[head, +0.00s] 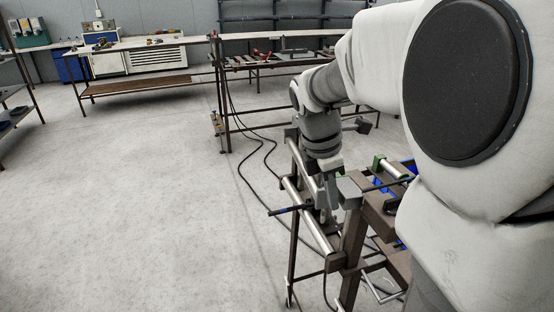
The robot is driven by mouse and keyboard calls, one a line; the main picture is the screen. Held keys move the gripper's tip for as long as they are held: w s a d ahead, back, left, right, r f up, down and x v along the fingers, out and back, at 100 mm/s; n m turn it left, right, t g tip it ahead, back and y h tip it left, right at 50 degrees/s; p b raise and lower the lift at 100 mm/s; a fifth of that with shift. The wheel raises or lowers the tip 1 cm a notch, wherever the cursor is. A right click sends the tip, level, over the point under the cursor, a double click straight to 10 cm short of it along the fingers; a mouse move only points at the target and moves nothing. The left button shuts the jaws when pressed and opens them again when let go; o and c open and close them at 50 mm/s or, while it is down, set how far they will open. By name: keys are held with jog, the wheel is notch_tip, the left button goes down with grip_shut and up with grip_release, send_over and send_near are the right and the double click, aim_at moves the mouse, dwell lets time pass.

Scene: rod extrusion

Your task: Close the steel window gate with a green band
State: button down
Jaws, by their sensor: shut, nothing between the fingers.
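A short steel bar or cylinder with a green band (378,163) at its end is on the brown metal frame, just right of my wrist. It looks like the green-banded gate, but my arm covers part of this area and I cannot tell how far open it is. My gripper (329,203) points down over the left side of the frame, left of and below the green band. Its fingers are shut and empty. I cannot tell whether they touch the frame parts beside them.
A dark rod with a blue band (291,209) sticks out left of my gripper. The brown frame (353,240) stands below. Black cables (262,160) lie on the floor. Workbenches (150,45) stand at the back. The floor at left is clear.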

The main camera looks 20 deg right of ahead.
aim_at(356, 191)
jog(key=shift+s+d+p, duration=0.2)
jog(key=shift+d+p, duration=0.25)
jog(key=shift+d, duration=0.95)
jog(key=shift+s+d+p, duration=0.15)
jog(key=shift+d+p, duration=0.25)
jog(key=shift+d, duration=0.95)
jog(key=shift+a, duration=0.1)
